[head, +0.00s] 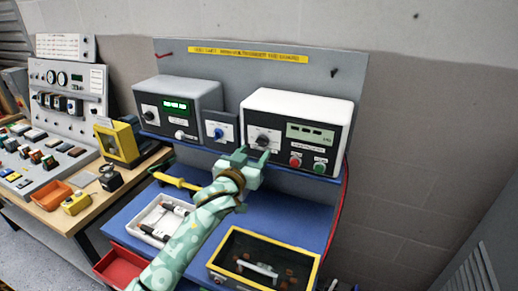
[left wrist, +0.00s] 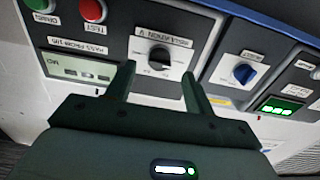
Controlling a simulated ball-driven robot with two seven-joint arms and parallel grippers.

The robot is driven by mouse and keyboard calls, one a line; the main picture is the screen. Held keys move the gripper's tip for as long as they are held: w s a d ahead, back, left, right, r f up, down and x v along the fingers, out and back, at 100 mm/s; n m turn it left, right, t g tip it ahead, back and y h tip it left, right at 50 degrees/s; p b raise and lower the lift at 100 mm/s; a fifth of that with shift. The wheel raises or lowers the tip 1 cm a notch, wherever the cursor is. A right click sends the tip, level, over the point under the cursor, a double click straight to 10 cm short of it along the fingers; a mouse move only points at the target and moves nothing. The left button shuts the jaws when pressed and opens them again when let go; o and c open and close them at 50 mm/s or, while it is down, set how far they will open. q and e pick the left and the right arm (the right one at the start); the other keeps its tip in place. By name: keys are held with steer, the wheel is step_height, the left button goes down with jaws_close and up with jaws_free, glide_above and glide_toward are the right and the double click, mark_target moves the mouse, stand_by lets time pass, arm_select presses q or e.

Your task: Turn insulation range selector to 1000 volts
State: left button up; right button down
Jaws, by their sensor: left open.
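The insulation range selector is a black knob (head: 263,140) on the dark front panel of the white-topped tester (head: 298,104). In the left wrist view, which is upside down, the selector (left wrist: 160,58) sits on a light plate with a voltage label; its set value is too small to read. My left gripper (head: 257,153) is in front of the tester just below the knob. In the left wrist view its open fingers (left wrist: 158,80) point at the selector, one to each side, and the gap is empty. Contact cannot be told. My right gripper is not in view.
The tester also has a display (head: 311,133), a red button (head: 295,162) and a green button (head: 320,168). To its left are a small box with a blue knob (head: 219,133) and a grey unit with a green display (head: 176,105). A yellow-rimmed case (head: 222,236) lies below.

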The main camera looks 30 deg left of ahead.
mark_target(260, 146)
arm_select(q)
steer(key=w, duration=0.4)
steer(key=shift+w+a, duration=0.1)
steer(key=shift+a, duration=0.05)
steer(key=c, duration=1)
steer(key=shift+o, duration=0.2)
